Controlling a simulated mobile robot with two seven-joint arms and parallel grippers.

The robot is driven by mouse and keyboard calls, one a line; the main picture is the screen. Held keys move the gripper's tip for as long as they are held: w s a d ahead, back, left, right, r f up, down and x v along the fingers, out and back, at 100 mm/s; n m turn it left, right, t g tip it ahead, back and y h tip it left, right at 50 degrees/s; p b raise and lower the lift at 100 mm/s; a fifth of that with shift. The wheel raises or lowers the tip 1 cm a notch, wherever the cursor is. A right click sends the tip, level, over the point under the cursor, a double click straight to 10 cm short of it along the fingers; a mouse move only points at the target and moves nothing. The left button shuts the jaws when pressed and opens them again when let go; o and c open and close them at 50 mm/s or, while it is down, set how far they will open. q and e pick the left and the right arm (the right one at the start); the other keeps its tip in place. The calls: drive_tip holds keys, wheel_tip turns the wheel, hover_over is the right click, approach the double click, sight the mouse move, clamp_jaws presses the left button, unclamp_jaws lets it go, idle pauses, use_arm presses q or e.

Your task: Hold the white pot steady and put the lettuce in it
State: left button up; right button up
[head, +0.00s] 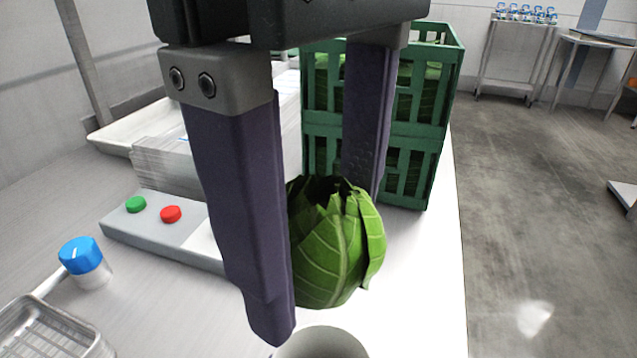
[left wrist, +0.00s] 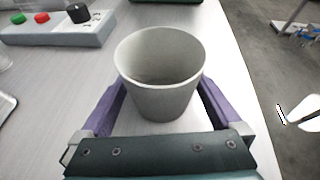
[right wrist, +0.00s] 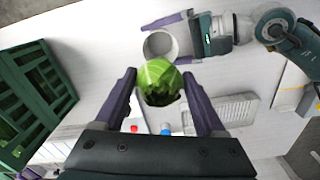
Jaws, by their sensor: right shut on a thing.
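The lettuce (head: 335,245), a round green leafy head, hangs between the fingers of my right gripper (head: 322,255), which is shut on it. In the head view the near finger hides its left side. The lettuce (right wrist: 157,80) also shows in the right wrist view, partly overlapping the pot. The white pot (head: 320,344) stands on the table, just below the lettuce in the head view. In the left wrist view the pot (left wrist: 160,98) is upright and looks empty. My left gripper (left wrist: 160,105) has a finger on each side of it; whether they press on it is unclear.
Green crates (head: 428,150) with greens are stacked at the table's back right. A grey box (head: 155,228) with green and red buttons and a blue-capped jar (head: 85,262) stand left. A wire basket (head: 45,335) is at the front left. The table's right edge drops to open floor.

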use_arm(q)
drive_tip(key=c, duration=1)
use_arm(e)
hover_over(320, 353)
drive_tip(key=s, duration=0.3)
drive_tip(key=shift+f, duration=5.45)
use_arm(q)
drive_tip(key=shift+d, duration=0.35)
use_arm(e)
drive_tip(key=shift+d+f, duration=0.25)
drive_tip(key=shift+f, duration=0.55)
drive_tip(key=o, duration=1.3)
drive_tip(key=shift+w+f, duration=0.1)
drive_tip(key=shift+c, duration=0.2)
drive_tip(key=shift+o, duration=0.6)
use_arm(q)
drive_tip(key=shift+a+f, duration=0.15)
drive_tip(key=shift+a, duration=0.2)
use_arm(e)
drive_tip(key=r, duration=1.4)
drive_tip(key=shift+w+a, duration=0.1)
drive_tip(key=shift+a, duration=0.1)
use_arm(q)
drive_tip(key=o, duration=1)
drive_tip(key=shift+s, duration=0.1)
drive_tip(key=shift+o, duration=0.4)
